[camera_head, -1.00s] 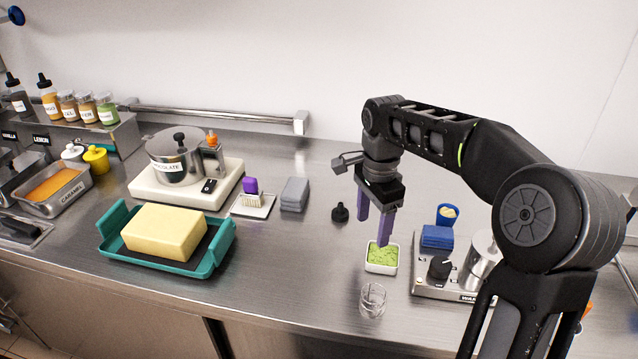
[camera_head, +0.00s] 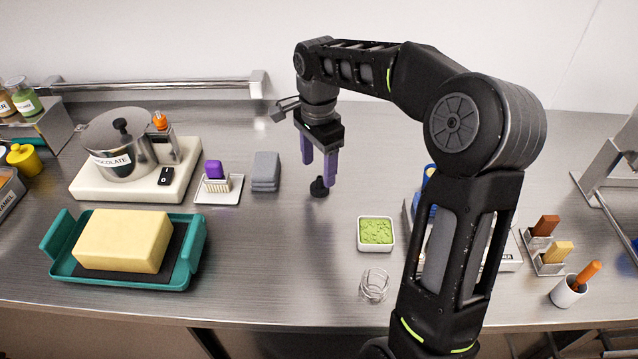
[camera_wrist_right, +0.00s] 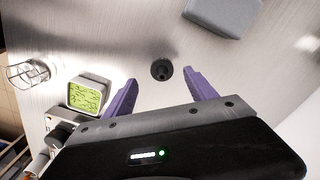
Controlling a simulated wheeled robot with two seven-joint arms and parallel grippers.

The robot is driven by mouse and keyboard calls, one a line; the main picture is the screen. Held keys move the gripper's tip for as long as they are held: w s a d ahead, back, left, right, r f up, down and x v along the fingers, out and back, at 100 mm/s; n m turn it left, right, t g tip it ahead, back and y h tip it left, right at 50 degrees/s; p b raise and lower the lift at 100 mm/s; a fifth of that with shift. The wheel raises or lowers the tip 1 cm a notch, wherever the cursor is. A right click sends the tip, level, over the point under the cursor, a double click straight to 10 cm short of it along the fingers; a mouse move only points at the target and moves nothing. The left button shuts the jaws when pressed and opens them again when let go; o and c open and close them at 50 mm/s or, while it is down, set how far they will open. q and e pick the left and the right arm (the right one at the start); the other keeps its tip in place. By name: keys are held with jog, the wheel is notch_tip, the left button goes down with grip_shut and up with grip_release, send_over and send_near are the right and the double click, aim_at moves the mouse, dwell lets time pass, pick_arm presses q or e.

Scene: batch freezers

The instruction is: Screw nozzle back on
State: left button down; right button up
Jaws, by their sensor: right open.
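A small black nozzle-like piece (camera_head: 319,188) stands on the steel counter, right of the folded grey cloths. It also shows in the right wrist view (camera_wrist_right: 161,70), upright with a round base. My right gripper (camera_head: 318,170) is open, its purple fingers pointing down just above the piece. In the right wrist view the right gripper (camera_wrist_right: 161,80) has its fingertips either side of the piece, with visible space on both sides. In the head view one finger overlaps it closely, and I cannot tell whether they touch. My left gripper is not in view.
Grey cloths (camera_head: 266,171) lie left of the piece. A white dish of green bits (camera_head: 363,243) and a clear glass (camera_head: 374,286) stand in front right. A teal tray (camera_head: 190,270) holds a yellow block. A steel pot (camera_head: 120,165) stands behind it. The counter's front middle is clear.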

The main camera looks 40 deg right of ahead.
aim_at(318, 178)
jog(key=shift+f, duration=0.25)
jog(key=shift+f, duration=0.1)
notch_tip(318, 178, down, 5)
jog(key=shift+w+f+p, duration=0.1)
jog(key=shift+w+p, duration=0.05)
jog(key=shift+p, duration=0.55)
jog(key=shift+c, duration=0.5)
grip_shut()
notch_tip(318, 178, up, 10)
jog(key=shift+r+b, duration=0.1)
jog(key=shift+b, duration=0.5)
